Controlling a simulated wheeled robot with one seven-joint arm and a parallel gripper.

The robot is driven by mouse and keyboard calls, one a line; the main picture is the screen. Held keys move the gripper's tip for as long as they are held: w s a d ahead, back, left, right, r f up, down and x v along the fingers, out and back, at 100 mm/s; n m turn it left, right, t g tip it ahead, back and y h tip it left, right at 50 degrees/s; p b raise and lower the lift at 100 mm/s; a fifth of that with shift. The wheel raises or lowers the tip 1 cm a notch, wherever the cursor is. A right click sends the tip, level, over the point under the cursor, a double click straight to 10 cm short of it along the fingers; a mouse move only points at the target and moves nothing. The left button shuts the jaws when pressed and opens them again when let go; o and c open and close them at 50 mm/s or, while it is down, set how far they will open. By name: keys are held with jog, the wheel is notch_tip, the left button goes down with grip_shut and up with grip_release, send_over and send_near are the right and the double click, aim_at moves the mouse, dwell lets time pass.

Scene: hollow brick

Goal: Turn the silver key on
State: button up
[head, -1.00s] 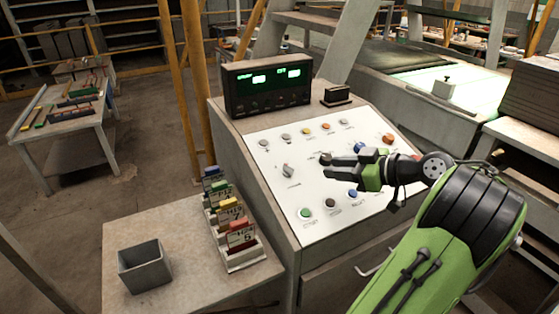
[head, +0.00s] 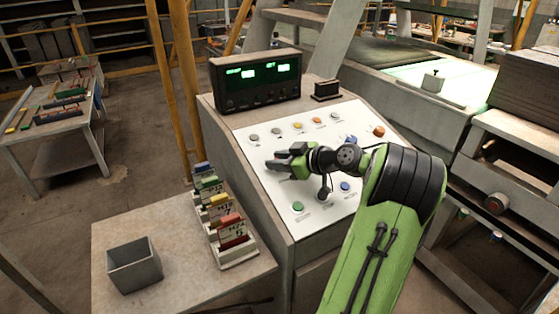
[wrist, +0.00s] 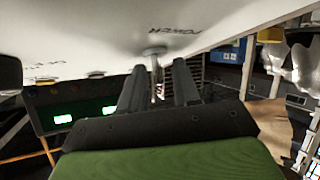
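The silver key (wrist: 155,62) stands out from the white sloped panel (head: 262,140) beside the printed word POWER. In the wrist view it sits between my two fingers, with a gap showing to the fingers. My gripper (head: 272,164) is open around the key, close to the left part of the panel; the fingers also show in the wrist view (wrist: 158,88). In the head view my gripper hides the key. I cannot tell whether either finger touches it.
Coloured buttons surround the gripper, including a green one (head: 297,206) and a blue one (head: 345,186). A black display box (head: 256,82) with green readouts stands behind the panel. A side table at left holds a grey bin (head: 134,265) and a card rack (head: 237,254).

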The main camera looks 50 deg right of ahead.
grip_shut()
jog(key=shift+f+m+h+b, duration=0.1)
jog(key=shift+m+h+b, duration=0.25)
jog(key=shift+b, duration=0.2)
jog(key=shift+f+m+h+b, duration=0.1)
jog(key=shift+m+h+b, duration=0.35)
jog(key=shift+m+b, duration=0.35)
jog(key=m+h+b, duration=0.3)
jog(key=shift+a+m+h+b, duration=0.1)
jog(key=shift+m+h+b, duration=0.15)
jog(key=shift+h+b, duration=0.05)
jog(key=m+h, duration=0.2)
jog(key=m+g+h+b, duration=0.1)
jog(key=m+h, duration=0.1)
jog(key=m, duration=0.1)
jog(key=shift+r+g, duration=0.2)
jog(key=shift+g, duration=0.1)
jog(key=shift+m+g+h+b, duration=0.45)
jog(key=shift+m+g+h, duration=0.4)
jog(key=shift+m, duration=0.55)
jog(key=shift+d, duration=0.2)
